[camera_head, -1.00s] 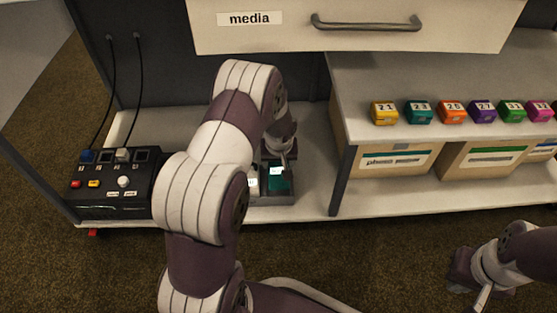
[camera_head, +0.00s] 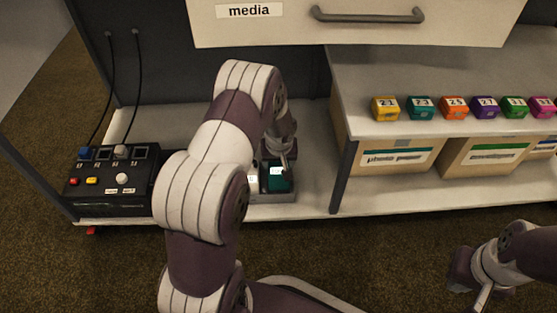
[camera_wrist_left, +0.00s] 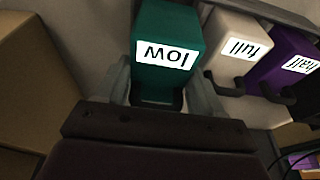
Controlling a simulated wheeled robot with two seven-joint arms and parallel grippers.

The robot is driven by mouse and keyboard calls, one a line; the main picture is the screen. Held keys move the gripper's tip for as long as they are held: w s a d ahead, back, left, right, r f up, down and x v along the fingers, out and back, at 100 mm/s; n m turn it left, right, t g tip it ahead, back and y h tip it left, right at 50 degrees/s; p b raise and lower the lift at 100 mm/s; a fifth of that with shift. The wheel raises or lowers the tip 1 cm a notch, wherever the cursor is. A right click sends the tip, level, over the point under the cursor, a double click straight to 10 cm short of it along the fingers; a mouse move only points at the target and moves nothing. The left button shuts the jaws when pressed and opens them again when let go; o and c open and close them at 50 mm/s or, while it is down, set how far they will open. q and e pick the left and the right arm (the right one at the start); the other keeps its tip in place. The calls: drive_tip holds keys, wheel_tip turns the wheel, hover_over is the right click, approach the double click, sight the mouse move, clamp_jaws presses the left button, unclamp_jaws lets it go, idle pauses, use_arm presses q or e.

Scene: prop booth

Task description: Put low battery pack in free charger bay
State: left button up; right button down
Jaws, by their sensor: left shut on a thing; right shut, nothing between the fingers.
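The low battery pack is a teal block with a white "low" label; it shows in the head view (camera_head: 278,181) and upside down in the left wrist view (camera_wrist_left: 168,27). My left gripper (camera_wrist_left: 163,92) is shut on it, one finger on each side, at the pack tray (camera_head: 272,198). The pack seems slightly raised; I cannot tell whether it clears the tray. The black charger (camera_head: 140,205) stands at the left of the shelf. Its top row holds a blue item, a white item and dark openings. My right gripper (camera_head: 481,298) is shut and empty at the lower right.
A white "full" pack (camera_wrist_left: 228,32) and a purple "half" pack (camera_wrist_left: 280,58) stand beside the teal one. Two cables hang above the charger. A "media" drawer (camera_head: 350,35) overhangs the shelf. A grey post (camera_head: 343,182) stands right of the tray.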

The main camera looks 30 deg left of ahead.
use_arm(q)
drive_tip(key=shift+f+b, duration=1.25)
drive_tip(key=shift+f, duration=0.35)
drive_tip(key=o, duration=1.7)
drive_tip(key=shift+o, duration=0.2)
drive_tip(key=shift+f, duration=0.1)
drive_tip(key=p+v, duration=0.8)
drive_tip(key=v, duration=0.4)
drive_tip(key=shift+s+r, duration=0.1)
drive_tip(key=shift+r, duration=0.25)
